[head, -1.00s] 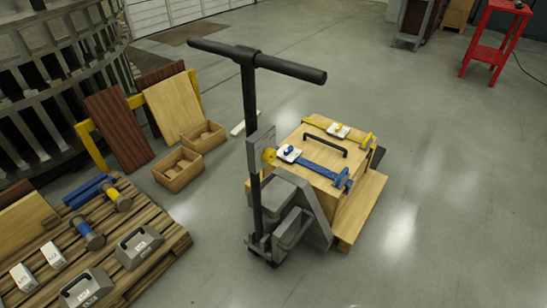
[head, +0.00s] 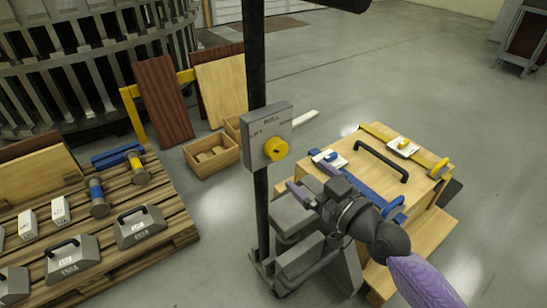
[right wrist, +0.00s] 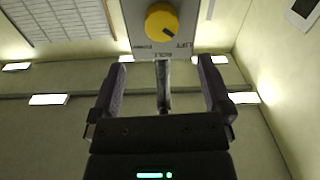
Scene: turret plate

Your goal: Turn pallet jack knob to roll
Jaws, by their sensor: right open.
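The yellow round knob (head: 276,148) sits on the grey label panel (head: 256,134) fixed to the dark pallet jack mast. The panel reads ROLL at the top and LIFT at the left. In the right wrist view the knob (right wrist: 161,21) shows upside down, its dark mark pointing toward LIFT. My right gripper (head: 312,178) is below and to the right of the knob, apart from it. In the right wrist view its two fingers (right wrist: 161,75) are spread wide with nothing between them. My left gripper is not in view.
The pallet jack (head: 284,262) stands before a wooden crate (head: 351,184) with a black handle and blue and yellow straps. A pallet (head: 172,224) with weights lies at left. Wooden boxes (head: 211,156) and boards stand behind.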

